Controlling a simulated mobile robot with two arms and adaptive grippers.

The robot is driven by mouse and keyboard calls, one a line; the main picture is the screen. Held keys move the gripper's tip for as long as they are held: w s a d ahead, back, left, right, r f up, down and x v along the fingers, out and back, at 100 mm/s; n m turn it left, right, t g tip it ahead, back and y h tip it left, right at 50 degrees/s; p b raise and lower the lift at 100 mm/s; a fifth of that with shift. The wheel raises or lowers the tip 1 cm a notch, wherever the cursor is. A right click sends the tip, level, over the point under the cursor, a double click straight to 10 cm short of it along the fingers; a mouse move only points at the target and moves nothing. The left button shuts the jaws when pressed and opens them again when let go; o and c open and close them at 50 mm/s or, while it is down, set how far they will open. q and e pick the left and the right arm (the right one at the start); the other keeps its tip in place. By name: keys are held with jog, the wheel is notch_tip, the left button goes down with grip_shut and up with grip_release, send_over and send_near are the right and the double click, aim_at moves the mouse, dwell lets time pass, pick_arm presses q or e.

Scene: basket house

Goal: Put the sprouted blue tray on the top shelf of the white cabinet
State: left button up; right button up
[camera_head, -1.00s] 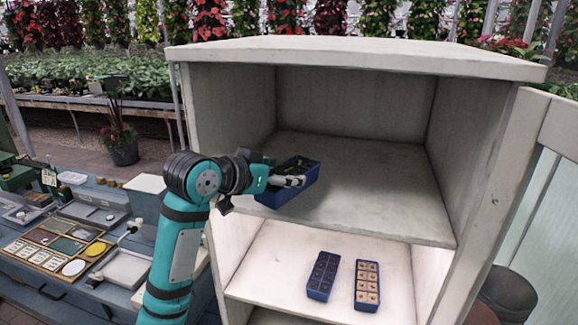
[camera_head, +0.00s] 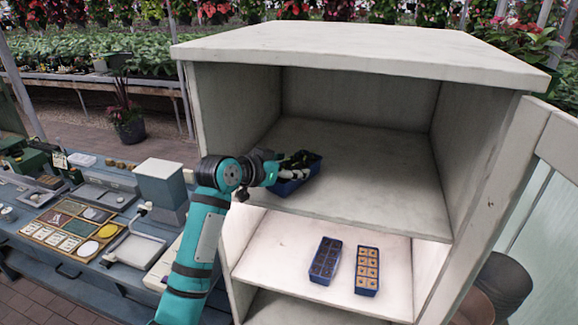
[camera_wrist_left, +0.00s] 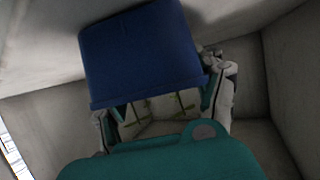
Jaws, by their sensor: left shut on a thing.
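The blue tray with green sprouts (camera_head: 297,180) is at the front left of the white cabinet's top compartment, by the edge of the top shelf (camera_head: 360,195). My left gripper (camera_head: 290,172) is shut on this tray. In the left wrist view the blue tray (camera_wrist_left: 140,50) fills the upper middle, between the fingers of the left gripper (camera_wrist_left: 165,105). I cannot tell whether the tray's underside touches the shelf. The white cabinet (camera_head: 360,52) stands open in the middle of the head view. My right gripper does not show.
On the shelf below stand a blue tray with dark cells (camera_head: 325,260) and a blue tray with pale cells (camera_head: 367,270). The cabinet door (camera_head: 535,150) is open at right. A workbench with boxes and trays (camera_head: 75,225) is at left. The rest of the top shelf is clear.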

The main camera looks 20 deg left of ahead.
pick_arm(q)
jog(key=o, duration=0.9)
jog(key=shift+f, duration=0.15)
jog(key=o, duration=0.5)
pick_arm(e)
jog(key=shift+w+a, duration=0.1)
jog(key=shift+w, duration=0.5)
pick_arm(q)
jog(key=shift+s+a+r, duration=0.15)
jog(key=shift+r, duration=0.05)
jog(key=b+v, duration=0.5)
jog(key=v, duration=0.6)
jog(key=shift+s+a+r, duration=0.1)
jog(key=shift+s+r, duration=0.15)
jog(key=shift+r, duration=0.05)
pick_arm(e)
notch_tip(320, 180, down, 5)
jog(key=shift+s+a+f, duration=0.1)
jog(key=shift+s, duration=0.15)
